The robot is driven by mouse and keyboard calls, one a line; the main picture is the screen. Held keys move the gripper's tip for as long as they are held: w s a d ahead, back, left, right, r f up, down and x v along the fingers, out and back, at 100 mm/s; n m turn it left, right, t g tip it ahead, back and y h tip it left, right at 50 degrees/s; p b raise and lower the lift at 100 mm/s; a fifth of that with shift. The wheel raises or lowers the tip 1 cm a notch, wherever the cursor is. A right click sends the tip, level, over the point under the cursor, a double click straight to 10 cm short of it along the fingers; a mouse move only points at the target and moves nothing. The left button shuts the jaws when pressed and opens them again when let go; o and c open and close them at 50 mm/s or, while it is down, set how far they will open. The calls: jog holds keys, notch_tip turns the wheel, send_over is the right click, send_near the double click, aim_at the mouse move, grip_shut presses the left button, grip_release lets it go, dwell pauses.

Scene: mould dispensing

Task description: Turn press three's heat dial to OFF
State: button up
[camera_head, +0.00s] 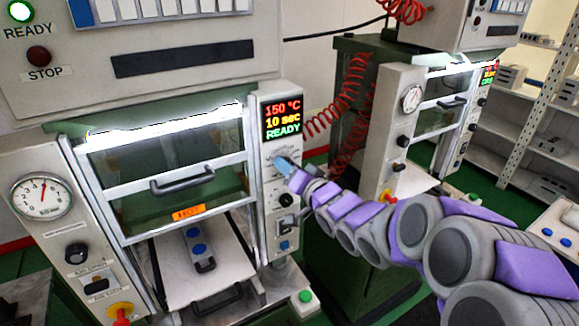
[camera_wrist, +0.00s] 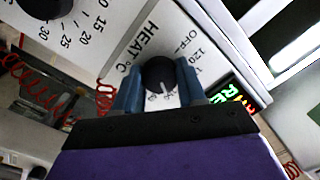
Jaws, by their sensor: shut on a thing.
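The heat dial (camera_wrist: 158,72) is a round black knob on a white panel marked HEAT °C. In the wrist view, OFF is printed to its upper right, with 120 below that. Its white pointer faces down towards my gripper, away from OFF. My gripper (camera_wrist: 161,86) is shut on the dial, with one blue finger on each side. In the head view, my gripper (camera_head: 284,166) reaches the narrow control column of the near press (camera_head: 170,165) and hides the dial. The display (camera_head: 283,118) above reads 150 °C, 10 sec, READY. No press number is legible.
Other controls (camera_head: 286,200) sit just below my gripper. Another knob (camera_wrist: 47,5) shows at the wrist view's upper left. A grey mould (camera_head: 198,250) lies on the near press's tray. A second press (camera_head: 400,120) stands behind, with shelves (camera_head: 510,130) at right.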

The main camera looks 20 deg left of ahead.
jog(key=shift+c, duration=0.9)
jog(key=shift+d, duration=0.1)
jog(key=n+b, duration=0.4)
jog(key=n, duration=0.7)
jog(key=n+h+b, duration=0.1)
jog(key=n+b, duration=0.4)
jog(key=n, duration=0.7)
jog(key=shift+s+t, duration=0.1)
jog(key=shift+t, duration=0.2)
jog(key=shift+b, duration=0.3)
